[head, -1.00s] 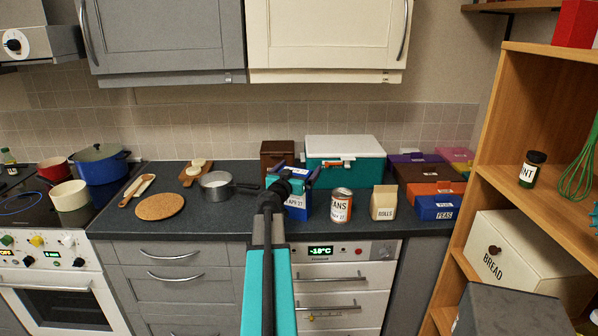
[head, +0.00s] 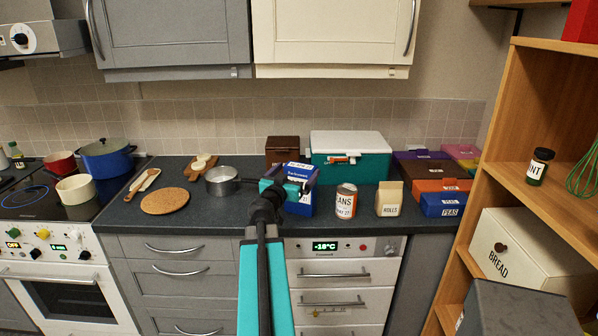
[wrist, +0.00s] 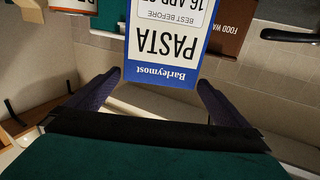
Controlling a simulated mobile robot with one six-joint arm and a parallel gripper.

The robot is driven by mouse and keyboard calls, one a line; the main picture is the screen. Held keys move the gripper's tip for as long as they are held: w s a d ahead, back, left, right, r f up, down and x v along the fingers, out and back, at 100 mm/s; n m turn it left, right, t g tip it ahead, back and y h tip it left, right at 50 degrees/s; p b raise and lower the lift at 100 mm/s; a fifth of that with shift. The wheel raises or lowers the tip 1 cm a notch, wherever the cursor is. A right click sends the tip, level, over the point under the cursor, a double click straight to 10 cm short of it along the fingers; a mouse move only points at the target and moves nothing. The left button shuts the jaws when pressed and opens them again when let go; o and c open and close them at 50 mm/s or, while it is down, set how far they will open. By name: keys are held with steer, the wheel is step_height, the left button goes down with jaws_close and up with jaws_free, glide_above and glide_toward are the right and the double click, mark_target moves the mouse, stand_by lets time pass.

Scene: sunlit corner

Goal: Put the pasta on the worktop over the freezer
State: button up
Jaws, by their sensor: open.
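The pasta (head: 304,200), a blue box with a white label, stands upright on the dark worktop (head: 345,222) over the freezer (head: 330,271), whose display reads -18°C. In the wrist view the pasta box (wrist: 162,69) shows upside down, its PASTA label facing me. My gripper (head: 287,188) is at the front left of the box, partly covering it. In the wrist view my gripper (wrist: 158,85) is open, with one finger on each side of the box's near end. Whether a finger touches the box cannot be told. The box's base is partly hidden in the head view.
A beans can (head: 346,202) and rolls bag (head: 389,199) stand right of the pasta. A teal cool box (head: 345,172) and brown food waste bin (head: 282,151) stand behind. A saucepan (head: 222,181) is to the left.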

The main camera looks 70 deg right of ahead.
steer(key=shift+a, duration=0.65)
steer(key=shift+a+f+b, duration=0.1)
steer(key=shift+a+b, duration=0.05)
steer(key=shift+b, duration=0.65)
steer(key=shift+a+b, duration=0.15)
steer(key=shift+b, duration=0.4)
steer(key=a+b, duration=0.1)
steer(key=b, duration=0.3)
steer(key=shift+a, duration=0.35)
steer(key=shift+a+b, duration=0.15)
steer(key=shift+b, duration=0.3)
steer(key=shift+a, duration=0.1)
steer(key=shift+w, duration=0.15)
